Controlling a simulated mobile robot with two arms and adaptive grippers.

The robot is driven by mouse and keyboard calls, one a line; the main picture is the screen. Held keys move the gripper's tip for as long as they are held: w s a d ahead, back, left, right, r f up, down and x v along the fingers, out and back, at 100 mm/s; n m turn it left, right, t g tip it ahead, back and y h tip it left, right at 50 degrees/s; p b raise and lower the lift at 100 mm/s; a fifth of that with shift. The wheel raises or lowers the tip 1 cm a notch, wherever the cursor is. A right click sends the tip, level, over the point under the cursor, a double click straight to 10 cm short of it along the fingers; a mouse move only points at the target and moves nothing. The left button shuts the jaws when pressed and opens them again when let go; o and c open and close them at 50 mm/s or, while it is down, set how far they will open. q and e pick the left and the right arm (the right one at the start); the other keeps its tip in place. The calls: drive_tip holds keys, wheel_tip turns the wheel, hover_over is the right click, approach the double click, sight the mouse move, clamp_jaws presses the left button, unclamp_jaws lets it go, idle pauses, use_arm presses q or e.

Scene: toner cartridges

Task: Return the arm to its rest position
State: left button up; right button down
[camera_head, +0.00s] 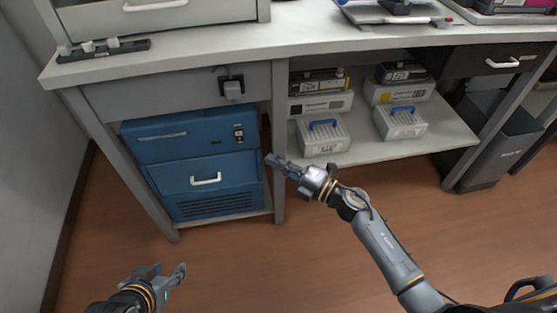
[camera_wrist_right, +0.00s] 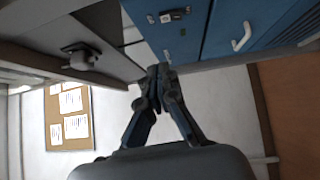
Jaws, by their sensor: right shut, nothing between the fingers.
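My right gripper (camera_head: 283,167) reaches in from the right in the head view, in front of the table leg between the blue cabinet and the open shelf. It is shut and empty. In the right wrist view its two fingers (camera_wrist_right: 158,80) meet at the tips, with nothing between them. My left gripper (camera_head: 172,275) is low at the left of the head view, over the floor. No object shows at it; its finger opening is hard to judge from this angle.
A blue cabinet (camera_head: 200,165) stands under the workbench (camera_head: 215,43) at left. The shelf (camera_head: 365,151) at right holds toner boxes and two clear cases with blue handles (camera_head: 323,135) (camera_head: 402,121). A dark bin (camera_head: 500,145) stands at far right. The wooden floor (camera_head: 250,270) in front is clear.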

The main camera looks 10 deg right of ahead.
use_arm(q)
drive_tip(key=shift+s+a+f, duration=0.15)
drive_tip(key=shift+s+f, duration=0.1)
drive_tip(key=shift+s, duration=0.1)
use_arm(e)
drive_tip(key=shift+s+d, duration=0.3)
drive_tip(key=shift+d, duration=0.05)
